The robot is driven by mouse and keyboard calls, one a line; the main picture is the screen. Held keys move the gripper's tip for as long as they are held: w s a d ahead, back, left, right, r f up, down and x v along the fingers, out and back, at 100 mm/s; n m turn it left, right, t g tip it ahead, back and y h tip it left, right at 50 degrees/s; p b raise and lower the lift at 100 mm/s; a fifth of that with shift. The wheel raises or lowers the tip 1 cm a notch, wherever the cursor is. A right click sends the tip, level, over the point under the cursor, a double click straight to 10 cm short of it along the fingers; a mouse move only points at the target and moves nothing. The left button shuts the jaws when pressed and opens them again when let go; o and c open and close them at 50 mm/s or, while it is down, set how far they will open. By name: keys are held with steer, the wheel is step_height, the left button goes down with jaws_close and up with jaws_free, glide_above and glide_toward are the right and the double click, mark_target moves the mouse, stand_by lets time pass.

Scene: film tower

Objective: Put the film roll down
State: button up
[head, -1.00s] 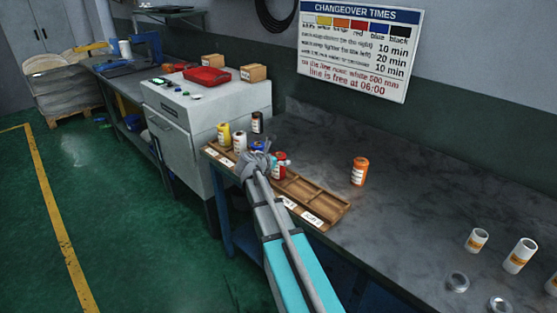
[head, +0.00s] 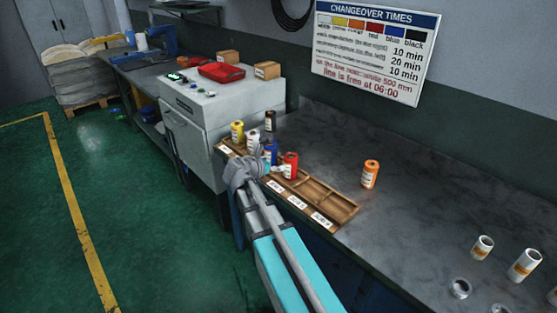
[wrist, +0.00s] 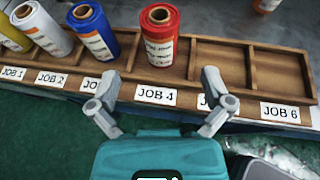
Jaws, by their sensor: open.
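A red film roll (head: 291,164) stands upright in the JOB 4 compartment of the wooden rack (head: 335,212); it also shows in the wrist view (wrist: 160,47). My gripper (wrist: 158,88) is open and empty, its fingers spread in front of the red roll at the rack's front edge, apart from the roll. In the head view my gripper (head: 270,170) is just left of the red roll. Blue (wrist: 92,33), white (wrist: 42,28) and yellow (wrist: 8,33) rolls stand in JOB 3, JOB 2 and JOB 1. One finger partly hides the JOB 5 label.
The JOB 5 and JOB 6 compartments (wrist: 283,75) are empty. An orange roll (head: 370,174) stands on the bench (head: 420,200) behind the rack, and a black roll (head: 270,120) stands near its far end. White cores (head: 525,264) stand at the right. A changeover sign (head: 376,50) hangs above.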

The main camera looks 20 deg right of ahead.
steer(key=shift+s+a+r, duration=0.1)
steer(key=shift+a, duration=0.05)
stand_by(0.6)
steer(key=s+a+f+m+g+y, duration=0.3)
steer(key=s+a+f+m+y, duration=0.2)
steer(key=s+m, duration=0.5)
steer(key=s+a+f+m+g+y, duration=0.4)
steer(key=s+a+f+m+y, duration=0.2)
steer(key=m, duration=0.8)
steer(key=s+a, duration=0.2)
steer(key=s, duration=0.2)
steer(key=shift+s+a+f+y, duration=0.15)
steer(key=shift+f+y, duration=0.1)
steer(key=shift+y, duration=0.05)
step_height(320, 180, up, 9)
steer(key=p, duration=0.8)
steer(key=shift+f+p, duration=0.2)
steer(key=shift+p, duration=0.1)
